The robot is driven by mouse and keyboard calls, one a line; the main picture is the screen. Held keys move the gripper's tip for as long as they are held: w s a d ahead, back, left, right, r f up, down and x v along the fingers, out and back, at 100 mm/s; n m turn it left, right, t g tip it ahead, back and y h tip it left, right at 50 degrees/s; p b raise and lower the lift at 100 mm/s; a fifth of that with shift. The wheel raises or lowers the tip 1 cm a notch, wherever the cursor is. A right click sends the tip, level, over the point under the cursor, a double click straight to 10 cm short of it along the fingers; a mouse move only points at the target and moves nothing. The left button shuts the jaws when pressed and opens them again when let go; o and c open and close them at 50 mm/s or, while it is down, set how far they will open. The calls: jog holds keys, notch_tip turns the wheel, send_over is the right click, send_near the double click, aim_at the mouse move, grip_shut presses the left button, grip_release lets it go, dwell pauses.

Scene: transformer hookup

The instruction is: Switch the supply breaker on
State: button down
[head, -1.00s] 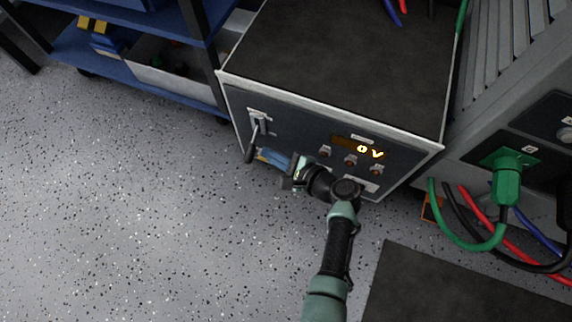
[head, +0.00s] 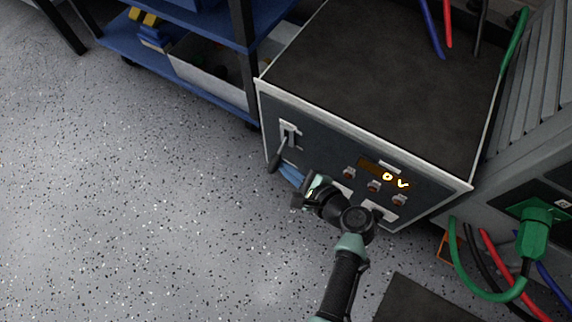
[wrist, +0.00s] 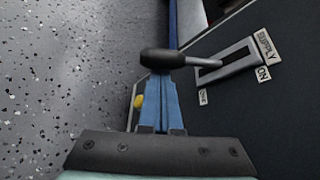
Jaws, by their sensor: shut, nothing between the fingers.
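The supply breaker is a lever (head: 279,153) in a slotted plate on the left of the dark front panel of a box. In the head view it hangs down, with its black knob at the low end. In the wrist view the black knob (wrist: 162,60) and metal shaft stick out from the slot (wrist: 228,62), beside SUPPLY and ON labels (wrist: 264,73). My gripper (head: 287,171) is shut and empty. Its blue fingers (wrist: 160,82) end right at the knob in the wrist view; I cannot tell whether they touch it.
The panel display (head: 392,178) reads 0 V, with several round red-brown terminals below. A blue shelf cart (head: 200,75) stands behind on the left. A green plug (head: 535,235) and coloured cables are at the right. The speckled floor on the left is clear.

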jog(key=shift+r, duration=0.15)
jog(key=shift+s+a+r+p, duration=0.1)
jog(key=shift+p, duration=0.65)
jog(key=shift+s+r+m+g+y+p, duration=0.1)
jog(key=shift+r+m+g+y+p, duration=0.2)
jog(key=shift+p, duration=0.4)
jog(key=p, duration=0.2)
jog(key=r+m+g+p, duration=0.1)
jog(key=p, duration=0.1)
jog(key=r+m+p, duration=0.1)
jog(key=p, duration=0.1)
jog(key=shift+s+a+r+g+y+p, duration=0.2)
jog(key=shift+s+a+g+y+p, duration=0.1)
jog(key=shift+s+a+g+y, duration=0.1)
notch_tip(320, 180, up, 5)
jog(key=m+g+y+p, duration=0.2)
jog(key=m+g+p, duration=0.1)
jog(key=p, duration=0.3)
send_over(273, 163)
jog(key=s+d, duration=0.2)
jog(key=shift+w+f, duration=0.1)
